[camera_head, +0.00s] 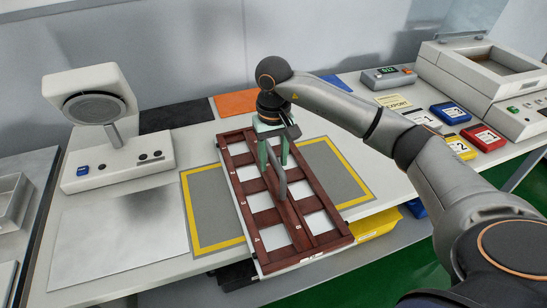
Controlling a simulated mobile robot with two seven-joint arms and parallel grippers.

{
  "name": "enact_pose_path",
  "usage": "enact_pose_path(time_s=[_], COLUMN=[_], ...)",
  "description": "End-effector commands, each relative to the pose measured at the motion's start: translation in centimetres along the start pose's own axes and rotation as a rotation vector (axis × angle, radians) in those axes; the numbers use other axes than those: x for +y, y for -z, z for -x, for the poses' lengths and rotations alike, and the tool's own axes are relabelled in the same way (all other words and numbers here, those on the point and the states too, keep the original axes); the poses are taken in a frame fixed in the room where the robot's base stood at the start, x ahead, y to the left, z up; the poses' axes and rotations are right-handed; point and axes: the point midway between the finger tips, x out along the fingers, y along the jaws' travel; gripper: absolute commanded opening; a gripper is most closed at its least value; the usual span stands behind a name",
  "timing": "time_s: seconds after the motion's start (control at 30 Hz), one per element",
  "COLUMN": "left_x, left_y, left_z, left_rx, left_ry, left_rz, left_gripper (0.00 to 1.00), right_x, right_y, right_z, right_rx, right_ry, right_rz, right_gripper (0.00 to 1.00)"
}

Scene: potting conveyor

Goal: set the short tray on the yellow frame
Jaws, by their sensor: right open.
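The tray (309,219) is a dark red-brown grid with several open cells, marked with small white characters. It lies slanted across the middle of the yellow frame (188,212), a yellow outline around a grey area on the bench. The tray's far end reaches past the frame's back edge, and its near end passes the front edge. I cannot tell whether it touches the bench. My right gripper (276,172) points down over the tray's middle, with its green and grey fingers apart. The fingers hide part of the tray's centre. My left gripper is out of view.
A white device with a round dark disc (95,106) stands at the left. Black (176,116) and orange (238,102) mats lie behind. Small numbered boxes (450,112) and a larger machine (485,72) stand at the right. A bare pale plate (118,238) lies front left.

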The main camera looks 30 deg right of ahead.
Motion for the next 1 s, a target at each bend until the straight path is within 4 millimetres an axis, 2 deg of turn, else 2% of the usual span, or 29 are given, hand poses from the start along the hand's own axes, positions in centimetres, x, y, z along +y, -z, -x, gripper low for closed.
enact_pose_path(time_s=[0.27, 0.37, 0.7, 0.8, 1.0], left_x=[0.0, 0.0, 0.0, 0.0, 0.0], left_y=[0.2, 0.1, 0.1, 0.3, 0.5], left_z=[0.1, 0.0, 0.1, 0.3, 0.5], left_rx=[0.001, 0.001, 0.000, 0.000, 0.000], left_ry=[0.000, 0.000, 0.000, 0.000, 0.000], left_rz=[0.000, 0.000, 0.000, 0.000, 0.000], left_gripper=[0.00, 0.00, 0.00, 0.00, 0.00], right_x=[0.0, 0.0, 0.0, 0.0, 0.0], right_y=[0.1, 0.1, 0.1, 0.1, 0.0], right_z=[0.6, 1.9, 9.3, 10.9, 12.1], right_rx=[0.002, 0.004, 0.005, 0.004, 0.001], right_ry=[0.001, 0.001, 0.000, 0.000, 0.000], right_rz=[0.000, 0.000, -0.001, -0.001, -0.001], right_gripper=[0.50, 0.50, 0.50, 0.50, 0.50])
